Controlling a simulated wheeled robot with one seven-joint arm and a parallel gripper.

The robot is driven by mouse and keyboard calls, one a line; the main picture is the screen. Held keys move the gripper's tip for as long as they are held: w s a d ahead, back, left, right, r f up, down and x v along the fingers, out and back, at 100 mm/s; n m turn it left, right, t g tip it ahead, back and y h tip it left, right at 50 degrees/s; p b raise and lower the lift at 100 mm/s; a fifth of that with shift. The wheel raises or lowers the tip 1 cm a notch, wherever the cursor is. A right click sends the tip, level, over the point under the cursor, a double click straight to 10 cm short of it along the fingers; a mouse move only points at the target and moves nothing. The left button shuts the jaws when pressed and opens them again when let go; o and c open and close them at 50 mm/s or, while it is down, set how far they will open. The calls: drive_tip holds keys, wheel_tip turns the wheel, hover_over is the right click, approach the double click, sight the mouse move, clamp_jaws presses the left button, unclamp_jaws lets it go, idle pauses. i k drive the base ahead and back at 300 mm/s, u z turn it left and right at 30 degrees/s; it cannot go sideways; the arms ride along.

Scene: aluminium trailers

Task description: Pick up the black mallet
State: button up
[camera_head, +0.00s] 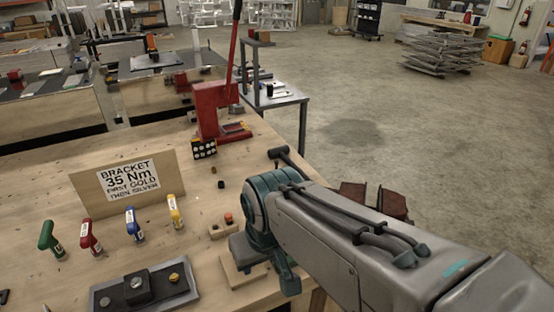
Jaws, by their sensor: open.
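A black mallet (279,153) shows in the head view at the right edge of the wooden workbench, just beyond my arm. Its dark head is visible, and a handle runs toward the lower right until my arm hides it. My gripper (266,264) hangs at the end of my arm, over the bench near a small wooden block. It is nearer to me than the mallet and apart from it. The gripper is open; its fingertips are partly hidden by the wrist.
A red press (211,108) stands on the bench behind the mallet. A cardboard sign (125,183), several coloured-handled tools and a grey fixture plate (144,288) occupy the left and front. A small metal table (272,99) stands beyond the bench. Open floor lies to the right.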

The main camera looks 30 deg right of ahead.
sight(282, 151)
drive_tip(key=k, duration=1.65)
drive_tip(key=z, duration=1.45)
drive_tip(key=i, duration=4.95)
drive_tip(key=u, duration=1.95)
